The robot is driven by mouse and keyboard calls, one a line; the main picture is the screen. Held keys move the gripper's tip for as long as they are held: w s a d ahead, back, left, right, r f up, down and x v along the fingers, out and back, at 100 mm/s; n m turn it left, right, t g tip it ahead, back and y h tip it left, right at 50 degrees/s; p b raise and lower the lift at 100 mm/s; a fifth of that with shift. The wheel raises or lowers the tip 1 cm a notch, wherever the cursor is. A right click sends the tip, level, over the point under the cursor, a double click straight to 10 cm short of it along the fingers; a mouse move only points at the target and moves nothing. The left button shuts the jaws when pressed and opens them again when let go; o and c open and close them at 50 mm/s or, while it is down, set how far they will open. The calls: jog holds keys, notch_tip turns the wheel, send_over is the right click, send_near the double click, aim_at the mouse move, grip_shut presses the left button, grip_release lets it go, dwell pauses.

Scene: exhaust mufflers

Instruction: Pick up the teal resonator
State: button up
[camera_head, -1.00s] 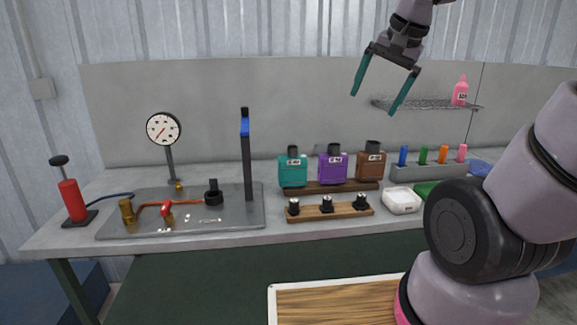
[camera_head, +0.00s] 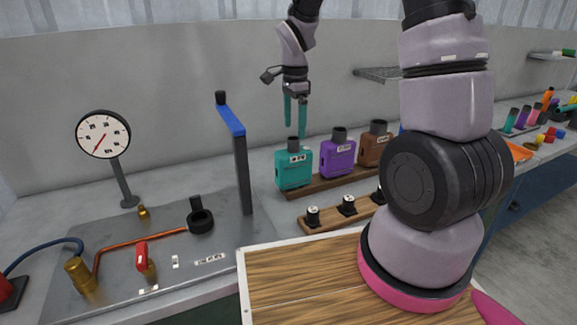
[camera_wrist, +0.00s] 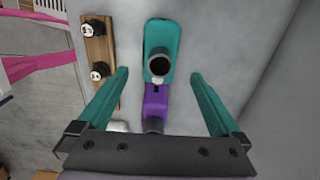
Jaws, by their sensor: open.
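The teal resonator (camera_head: 293,170) is a box-shaped can with a dark neck on top and a white label. It stands upright at the left end of a wooden rack on the bench. In the wrist view the teal resonator (camera_wrist: 162,45) is seen from above, beyond and between the fingertips. My gripper (camera_head: 295,128) has teal fingers and points down just above the teal resonator. In the wrist view my gripper (camera_wrist: 160,72) is open, with its fingers spread to either side and nothing held. The purple resonator (camera_head: 337,155) stands right of the teal one.
A brown resonator (camera_head: 374,147) stands farther right on the wooden rack (camera_head: 318,187). A lower wooden strip (camera_head: 328,216) with small black fittings lies in front. A blue-topped post (camera_head: 240,160) rises to the left on a metal plate (camera_head: 120,240) with a gauge (camera_head: 103,135).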

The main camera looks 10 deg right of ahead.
aim_at(293, 151)
notch_tip(293, 151, down, 9)
jog(key=shift+a+f, duration=0.1)
jog(key=shift+a, duration=0.05)
jog(key=c, duration=1.2)
